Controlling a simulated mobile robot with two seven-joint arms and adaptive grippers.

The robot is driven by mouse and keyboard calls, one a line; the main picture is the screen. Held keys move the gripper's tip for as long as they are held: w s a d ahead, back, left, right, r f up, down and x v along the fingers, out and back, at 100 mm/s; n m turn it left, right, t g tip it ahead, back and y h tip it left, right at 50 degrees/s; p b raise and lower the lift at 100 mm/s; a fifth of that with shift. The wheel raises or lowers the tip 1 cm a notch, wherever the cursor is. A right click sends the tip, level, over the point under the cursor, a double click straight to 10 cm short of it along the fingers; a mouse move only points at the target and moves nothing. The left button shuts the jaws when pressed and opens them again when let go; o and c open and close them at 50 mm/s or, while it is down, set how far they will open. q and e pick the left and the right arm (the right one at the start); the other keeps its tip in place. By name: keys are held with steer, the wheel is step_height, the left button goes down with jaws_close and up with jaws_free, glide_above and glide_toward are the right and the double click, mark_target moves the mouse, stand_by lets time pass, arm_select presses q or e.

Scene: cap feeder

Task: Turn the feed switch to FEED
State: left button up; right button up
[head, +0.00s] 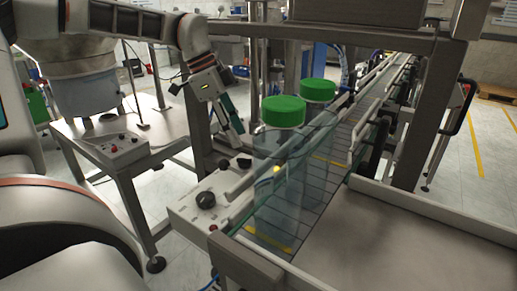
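My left gripper (231,126) hangs in the upper middle of the head view, fingers pointing down, in the air behind and above the conveyor's white control panel. I cannot tell whether its fingers are open or shut; I see nothing held. The panel (183,211) bears a large black rotary knob (206,200) and a small red button (213,229). Another white control box (121,149), with small knobs and buttons, sits on the stand at the left. I cannot read any label, so I cannot tell which knob is the feed switch. My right gripper is not in view.
Two clear bottles with green caps (283,111) (318,90) stand on the conveyor (322,185), right of my gripper. Grey frame posts (441,105) and a side rail (262,262) border it. The stand (172,127) is left of my gripper.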

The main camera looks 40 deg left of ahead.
mark_target(248, 159)
arm_select(q)
steer(key=x, duration=0.7)
steer(key=shift+s+f+b, duration=0.15)
steer(key=shift+f+b, duration=0.05)
steer(key=shift+b, duration=0.15)
steer(key=c, duration=1.1)
